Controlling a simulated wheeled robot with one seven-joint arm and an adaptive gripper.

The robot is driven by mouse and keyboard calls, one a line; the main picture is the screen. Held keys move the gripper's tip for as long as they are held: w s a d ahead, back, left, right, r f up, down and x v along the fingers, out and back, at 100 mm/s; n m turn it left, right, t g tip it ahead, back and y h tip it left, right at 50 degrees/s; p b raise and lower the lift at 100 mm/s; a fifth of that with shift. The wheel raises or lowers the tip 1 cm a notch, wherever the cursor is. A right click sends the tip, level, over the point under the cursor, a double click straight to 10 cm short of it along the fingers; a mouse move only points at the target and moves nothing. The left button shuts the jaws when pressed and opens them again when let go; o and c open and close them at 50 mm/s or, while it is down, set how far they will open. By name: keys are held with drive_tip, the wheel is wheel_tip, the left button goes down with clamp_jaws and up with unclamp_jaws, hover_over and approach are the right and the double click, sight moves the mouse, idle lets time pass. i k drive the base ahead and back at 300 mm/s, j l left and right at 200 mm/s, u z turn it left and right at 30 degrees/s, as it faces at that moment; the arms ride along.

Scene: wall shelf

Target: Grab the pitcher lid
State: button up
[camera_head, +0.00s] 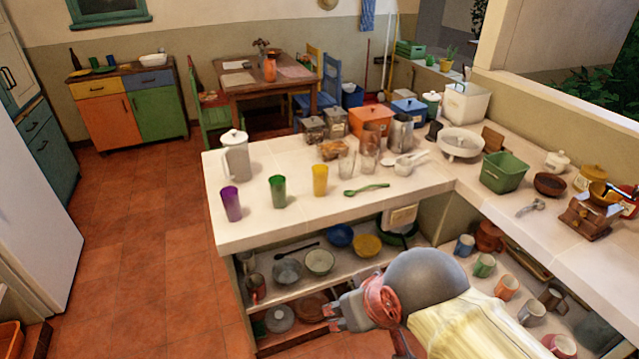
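The white pitcher (237,162) stands upright at the far left end of the white counter, with its handle toward the left. Its pale lid (233,137) sits on top, with a small knob. My gripper (331,318) is low in the picture, in front of the shelves under the counter, well below and to the right of the pitcher. Its two fingers point left and look apart, with nothing between them. The gripper is small and partly hidden by its own body.
Purple (231,203), green (278,191) and yellow (320,180) cups stand in front and right of the pitcher. A green spoon (366,190) and clear glasses (346,164) are farther right. Open floor (130,220) lies left of the counter.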

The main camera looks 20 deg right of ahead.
sight(234, 137)
drive_tip(key=z, duration=0.2)
drive_tip(key=i+j+z, duration=0.3)
drive_tip(key=j+z, duration=0.25)
drive_tip(key=j, duration=0.25)
drive_tip(key=i+j+z, duration=0.1)
drive_tip(key=j+z, duration=0.2)
drive_tip(key=j, duration=0.15)
drive_tip(key=i+j, duration=0.1)
drive_tip(key=j, duration=0.65)
drive_tip(key=i+j+z, duration=0.1)
drive_tip(key=j, duration=0.7)
drive_tip(key=i+j, duration=0.1)
drive_tip(key=j, duration=0.65)
drive_tip(key=i+j+z, duration=0.1)
drive_tip(key=j, duration=0.7)
